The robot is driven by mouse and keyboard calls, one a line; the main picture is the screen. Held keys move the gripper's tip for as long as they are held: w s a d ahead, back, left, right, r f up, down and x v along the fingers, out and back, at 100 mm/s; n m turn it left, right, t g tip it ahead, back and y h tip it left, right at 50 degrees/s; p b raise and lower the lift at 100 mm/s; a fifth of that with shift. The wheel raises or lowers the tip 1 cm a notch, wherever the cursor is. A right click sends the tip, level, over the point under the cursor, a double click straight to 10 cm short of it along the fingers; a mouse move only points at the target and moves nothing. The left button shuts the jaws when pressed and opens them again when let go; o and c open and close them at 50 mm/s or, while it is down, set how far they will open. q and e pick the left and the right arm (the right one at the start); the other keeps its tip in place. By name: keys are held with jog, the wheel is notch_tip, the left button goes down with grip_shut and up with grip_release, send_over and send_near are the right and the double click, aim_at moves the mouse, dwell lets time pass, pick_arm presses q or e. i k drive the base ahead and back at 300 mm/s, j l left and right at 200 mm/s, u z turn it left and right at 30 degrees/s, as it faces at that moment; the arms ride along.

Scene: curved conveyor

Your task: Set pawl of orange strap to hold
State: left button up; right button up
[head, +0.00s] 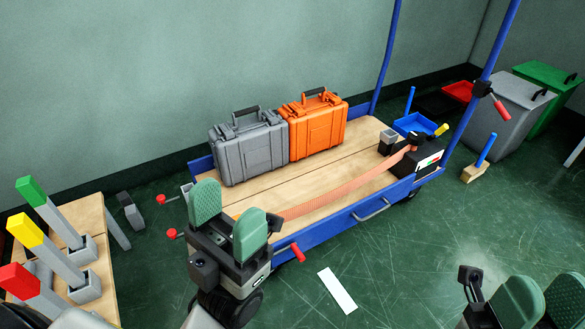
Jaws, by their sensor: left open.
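The orange strap (335,192) runs slantwise over the wooden deck of a blue cart. Its right end meets a black ratchet box (425,160) with a white, green and red label, at the cart's right end. A short yellow-tipped lever (441,129) stands out by this box; I cannot tell whether it is the pawl or how it is set. My right gripper (542,303) is cut off at the lower right, away from the cart.
Grey (250,150) and orange (318,128) cases stand on the deck (300,178). Blue posts rise at the cart's right end. Red-tipped levers (297,252) stick out at left. Coloured levers stand on a wooden bench (92,215). Bins (503,110) stand at right. Floor in front is mostly clear.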

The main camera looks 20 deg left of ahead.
aim_at(440, 130)
jog(key=i+l+u, duration=0.25)
jog(key=i+l, duration=0.55)
jog(key=i, duration=0.15)
jog(key=i+l+u, duration=0.3)
jog(key=i+l, duration=0.55)
jog(key=l, duration=0.15)
